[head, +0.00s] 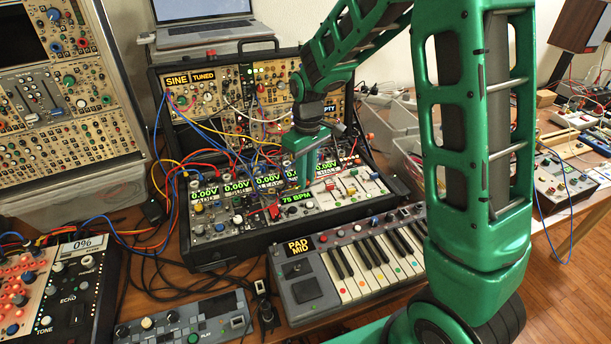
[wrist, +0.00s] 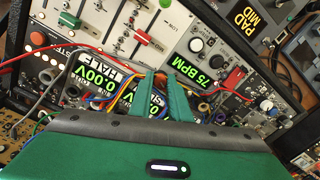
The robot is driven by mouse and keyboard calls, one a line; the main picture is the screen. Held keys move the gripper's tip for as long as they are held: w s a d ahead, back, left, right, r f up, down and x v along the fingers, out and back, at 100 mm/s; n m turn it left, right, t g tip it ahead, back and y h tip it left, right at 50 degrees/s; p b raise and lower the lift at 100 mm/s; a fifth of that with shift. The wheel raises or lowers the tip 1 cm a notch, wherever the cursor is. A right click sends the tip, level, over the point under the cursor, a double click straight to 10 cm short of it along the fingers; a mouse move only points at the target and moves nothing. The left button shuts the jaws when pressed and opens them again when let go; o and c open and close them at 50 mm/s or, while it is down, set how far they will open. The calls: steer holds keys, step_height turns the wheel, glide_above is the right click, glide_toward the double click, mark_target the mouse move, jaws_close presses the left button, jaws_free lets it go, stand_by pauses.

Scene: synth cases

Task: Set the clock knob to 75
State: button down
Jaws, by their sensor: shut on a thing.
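The clock display (head: 295,198) reads 75 BPM on the black-cased synth. It reads 75 BPM in the wrist view too (wrist: 190,68). My green gripper (head: 303,178) reaches down to the panel just behind this display. In the wrist view its two fingers (wrist: 158,78) are close together beside the display, at the panel. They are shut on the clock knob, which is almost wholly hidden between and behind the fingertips. Its pointer cannot be made out.
Patch cables (head: 190,130) crowd the panel left of my gripper, and some pass close by the fingers in the wrist view. Sliders (head: 350,185) stand to the right. A small keyboard (head: 360,265) lies in front, and a laptop (head: 205,25) is behind.

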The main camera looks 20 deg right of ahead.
steer(key=shift+w+d+r+m, duration=0.1)
steer(key=shift+m, duration=0.4)
steer(key=c, duration=1.7)
jaws_free()
steer(key=shift+o, duration=0.2)
step_height(320, 180, up, 11)
steer(key=shift+d+f, duration=0.15)
steer(key=shift+f, duration=0.05)
steer(key=shift+w, duration=0.1)
